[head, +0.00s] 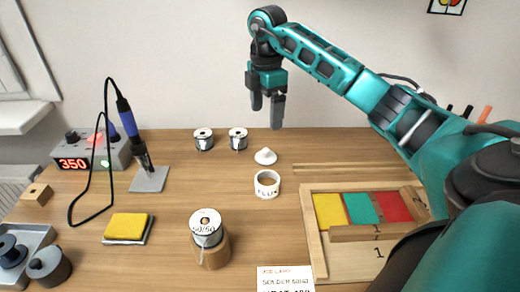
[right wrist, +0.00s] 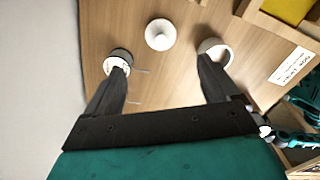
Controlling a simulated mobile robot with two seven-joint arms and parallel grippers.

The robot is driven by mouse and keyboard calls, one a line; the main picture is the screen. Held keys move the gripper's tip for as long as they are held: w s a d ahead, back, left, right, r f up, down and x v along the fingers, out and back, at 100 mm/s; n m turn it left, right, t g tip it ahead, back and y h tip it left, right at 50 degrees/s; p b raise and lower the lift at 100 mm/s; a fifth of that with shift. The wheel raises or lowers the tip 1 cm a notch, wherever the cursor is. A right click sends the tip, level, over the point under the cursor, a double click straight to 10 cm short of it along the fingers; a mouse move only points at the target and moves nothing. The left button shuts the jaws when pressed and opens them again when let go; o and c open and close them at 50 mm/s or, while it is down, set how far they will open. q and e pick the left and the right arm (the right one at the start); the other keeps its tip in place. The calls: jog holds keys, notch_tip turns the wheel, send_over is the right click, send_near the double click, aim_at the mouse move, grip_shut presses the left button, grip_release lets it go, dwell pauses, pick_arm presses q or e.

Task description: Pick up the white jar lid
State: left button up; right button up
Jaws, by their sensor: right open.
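The white jar lid (head: 265,156) lies on the wooden table behind an open white jar (head: 267,184) marked FLUX. The lid is round with a small knob on top. In the right wrist view the lid (right wrist: 160,34) sits beyond and between the fingertips, apart from them. My right gripper (head: 266,108) is open and empty, pointing down, well above the table near the back wall. In the right wrist view its two fingers (right wrist: 165,64) are spread wide. My left gripper is in neither view.
Solder spools (head: 204,139) stand left of the lid. A spool on a wooden holder (head: 210,250) is in front. A wooden tray (head: 307,230) with coloured blocks is at the right. A soldering station (head: 90,150) and iron are at the left.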

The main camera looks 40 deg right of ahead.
send_over(266, 150)
notch_tip(266, 150, down, 6)
jog(key=shift+f, duration=0.1)
jog(key=shift+f+b, duration=0.4)
jog(key=shift+f, duration=2.75)
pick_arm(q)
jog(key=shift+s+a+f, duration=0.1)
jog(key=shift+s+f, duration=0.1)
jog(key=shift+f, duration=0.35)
pick_arm(e)
jog(key=c, duration=1.1)
jog(key=shift+c, duration=0.2)
jog(key=shift+r, duration=0.15)
